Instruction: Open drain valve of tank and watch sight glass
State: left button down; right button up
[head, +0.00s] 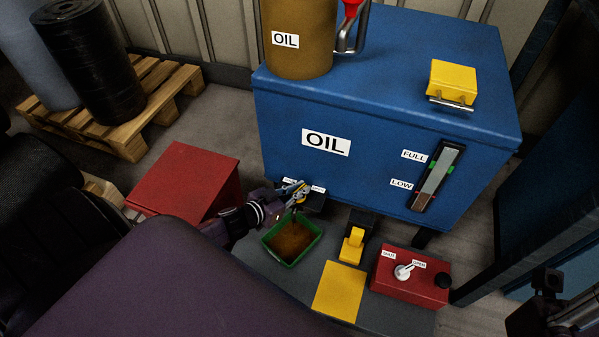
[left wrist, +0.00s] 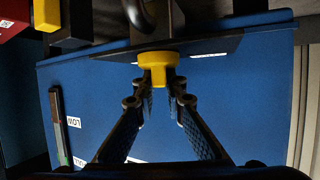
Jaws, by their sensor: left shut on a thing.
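The blue oil tank (head: 320,125) stands in the middle of the head view. Its sight glass (head: 436,175) is on the front right, between FULL and LOW labels; it also shows at the left of the left wrist view (left wrist: 58,125). My left gripper (head: 299,191) is at the drain valve under the tank's front edge, shut on the yellow valve handle (left wrist: 158,66). The fingers partly hide the valve in the head view. A green tray (head: 272,252) with brown contents sits below it. My right gripper (head: 549,308) is dark at the lower right, its fingers unclear.
A red control box (head: 410,279) with a white lever and a yellow pad (head: 340,291) are at the front. A red sloped box (head: 185,180) stands left of the tank. A brown oil drum (head: 298,55) and yellow box (head: 452,82) are on the tank.

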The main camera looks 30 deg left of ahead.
pick_arm(q)
jog(key=shift+a+m+g+h, duration=0.2)
jog(key=shift+m+g+h, duration=0.2)
jog(key=shift+m+h, duration=0.45)
jog(key=shift+d+m+g+h, duration=0.15)
jog(key=shift+m+g+h, duration=0.35)
jog(key=shift+m+h, duration=0.65)
jog(key=shift+h, duration=0.3)
jog(key=shift+d, duration=0.1)
jog(key=c, duration=2)
grip_release()
jog(key=shift+s, duration=0.1)
jog(key=shift+v, duration=5.85)
